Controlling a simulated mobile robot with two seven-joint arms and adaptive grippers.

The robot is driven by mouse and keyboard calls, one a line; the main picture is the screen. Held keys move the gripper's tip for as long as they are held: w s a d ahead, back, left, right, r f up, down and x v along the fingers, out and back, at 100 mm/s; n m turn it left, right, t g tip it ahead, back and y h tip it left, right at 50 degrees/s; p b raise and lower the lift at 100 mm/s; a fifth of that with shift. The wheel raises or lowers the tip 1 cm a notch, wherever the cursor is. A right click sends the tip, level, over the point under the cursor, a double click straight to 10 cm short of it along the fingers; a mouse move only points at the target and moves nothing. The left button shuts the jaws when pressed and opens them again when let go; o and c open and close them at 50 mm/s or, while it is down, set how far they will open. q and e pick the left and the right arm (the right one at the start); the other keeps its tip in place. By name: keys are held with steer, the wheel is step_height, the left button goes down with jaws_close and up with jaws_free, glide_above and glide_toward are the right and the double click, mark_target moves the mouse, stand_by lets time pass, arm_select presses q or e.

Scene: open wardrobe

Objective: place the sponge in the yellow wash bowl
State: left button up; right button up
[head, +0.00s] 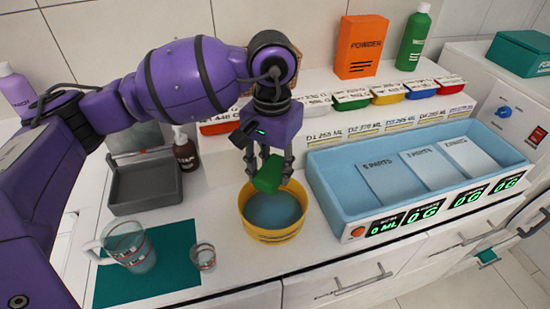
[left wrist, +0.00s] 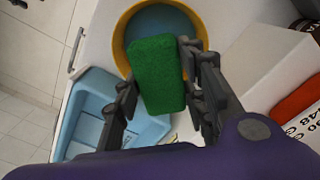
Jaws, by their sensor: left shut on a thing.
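The sponge (head: 269,174) is a green block held between the fingers of my left gripper (head: 270,168). In the head view it hangs over the back part of the yellow wash bowl (head: 272,235), which holds bluish water. In the left wrist view the sponge (left wrist: 158,75) sits between the two fingers of the left gripper (left wrist: 163,85), with the yellow bowl (left wrist: 120,40) beyond it. The sponge seems to be above the rim, though the exact height is hard to tell. My right gripper is not in view.
A blue tray (head: 325,190) with labelled plates stands right of the bowl. A grey bin (head: 145,201), a dark soap bottle (head: 186,155) and an orange powder box (head: 360,48) stand behind.

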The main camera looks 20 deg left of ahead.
arm_select(q)
step_height(320, 180, down, 3)
steer(key=shift+s+r+b, duration=0.15)
steer(key=shift+r+b, duration=0.05)
steer(key=shift+b, duration=0.1)
steer(key=f+b, duration=0.1)
steer(key=f, duration=0.2)
steer(key=f+b, duration=0.1)
steer(key=f, duration=0.2)
steer(key=shift+w+f, duration=0.2)
steer(key=shift+f, duration=0.3)
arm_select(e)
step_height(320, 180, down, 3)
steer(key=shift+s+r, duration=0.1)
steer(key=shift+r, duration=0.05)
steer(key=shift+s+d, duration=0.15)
arm_select(q)
steer(key=o, duration=0.9)
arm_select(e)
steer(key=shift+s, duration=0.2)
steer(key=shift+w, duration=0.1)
